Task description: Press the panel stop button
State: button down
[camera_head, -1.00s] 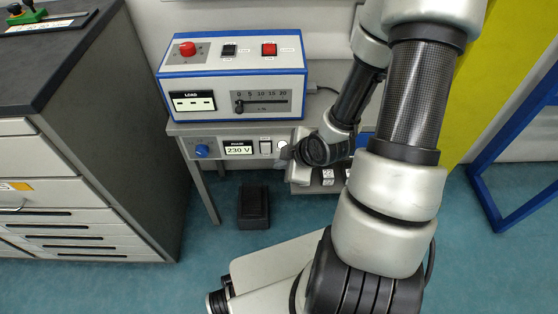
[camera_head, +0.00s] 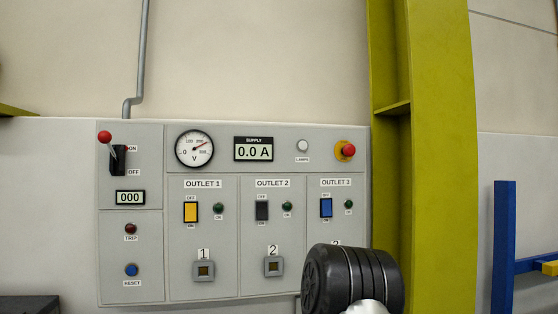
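The wall panel (camera_head: 205,288) is grey and fills the lower middle of the head view. Its red mushroom-shaped stop button (camera_head: 348,151) sits on a yellow ring at the panel's upper right, near the yellow-green column. A dark, ribbed part of my arm (camera_head: 352,279) shows at the bottom right, in front of the lower part of outlet 3. The stop button is clear of it in this view. My gripper is not in view.
A red-knobbed lever switch (camera_head: 116,155), a supply display reading 0.0 A (camera_head: 253,149) and several outlet switches are on the panel. The yellow-green column (camera_head: 436,160) stands right of it. A blue frame (camera_head: 503,250) stands farther right.

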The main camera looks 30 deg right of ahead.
aim_at(349, 150)
jog(key=z, duration=1.4)
